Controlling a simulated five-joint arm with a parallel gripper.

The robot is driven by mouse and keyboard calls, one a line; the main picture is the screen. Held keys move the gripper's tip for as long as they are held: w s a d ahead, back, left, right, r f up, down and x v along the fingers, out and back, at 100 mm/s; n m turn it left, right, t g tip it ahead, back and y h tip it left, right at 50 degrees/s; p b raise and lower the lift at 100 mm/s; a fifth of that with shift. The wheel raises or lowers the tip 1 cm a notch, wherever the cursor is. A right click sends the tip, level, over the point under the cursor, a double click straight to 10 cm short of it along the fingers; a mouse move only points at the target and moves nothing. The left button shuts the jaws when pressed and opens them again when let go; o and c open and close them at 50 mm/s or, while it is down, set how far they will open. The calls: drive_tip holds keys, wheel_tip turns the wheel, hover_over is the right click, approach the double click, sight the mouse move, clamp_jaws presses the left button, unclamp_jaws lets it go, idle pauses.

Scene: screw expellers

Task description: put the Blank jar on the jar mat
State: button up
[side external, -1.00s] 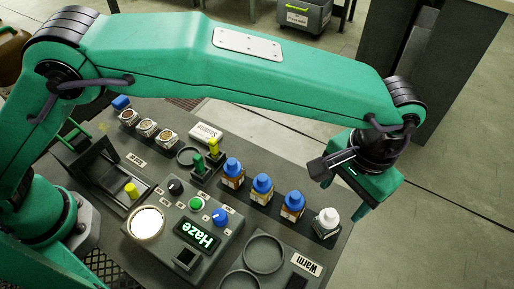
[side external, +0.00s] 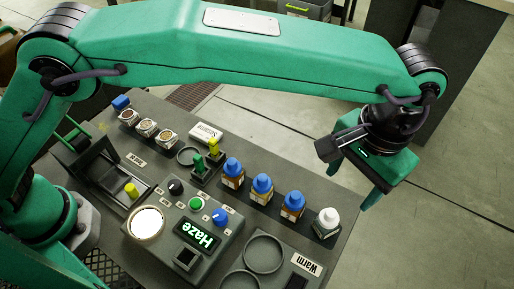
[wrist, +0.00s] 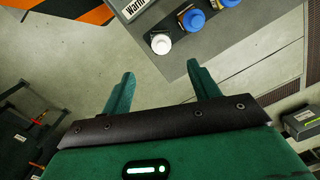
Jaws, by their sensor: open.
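A white-capped jar (side external: 326,222) stands upright at the right end of a row with several blue-capped amber jars (side external: 262,187). It is likely the Blank jar; its label cannot be read. Its white cap also shows in the wrist view (wrist: 161,43). My gripper (side external: 354,178) is open and empty, above and to the right of the white-capped jar in the side view. In the wrist view its open fingers (wrist: 162,74) point toward the bench edge, apart from the jar.
The control box (side external: 182,262) has knobs and a screen reading Haze. Two round rings (side external: 282,254) lie beside a Warm label (side external: 307,264). Yellow and green pegs (side external: 205,161) stand near the blue-capped jars. Open floor lies beyond the bench's right edge.

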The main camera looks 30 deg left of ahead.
drive_tip(key=w+a+r+n+t+h, duration=0.15)
drive_tip(key=a+r, duration=0.25)
drive_tip(key=a, duration=0.4)
drive_tip(key=w+a+r, duration=0.2)
drive_tip(key=a+r, duration=0.2)
drive_tip(key=a, duration=0.4)
drive_tip(key=w+a+r+n+t, duration=0.1)
drive_tip(key=w+a+r, duration=0.15)
drive_tip(key=a, duration=0.65)
drive_tip(key=s+a+r+t, duration=0.1)
drive_tip(key=s+a, duration=0.2)
drive_tip(key=a, duration=0.4)
drive_tip(key=s+a+r+t, duration=0.1)
drive_tip(key=s+a, duration=0.3)
drive_tip(key=a, duration=0.3)
drive_tip(key=s+a+f+n+t, duration=0.1)
drive_tip(key=s+a+f+n, duration=0.1)
drive_tip(key=s+a+f, duration=0.3)
drive_tip(key=s+a+y, duration=0.1)
drive_tip(key=s+a, duration=0.2)
drive_tip(key=a, duration=0.1)
drive_tip(key=shift+s+a+f, duration=0.15)
drive_tip(key=shift+s+f, duration=0.1)
drive_tip(key=shift+s, duration=0.15)
drive_tip(key=shift+t, duration=0.25)
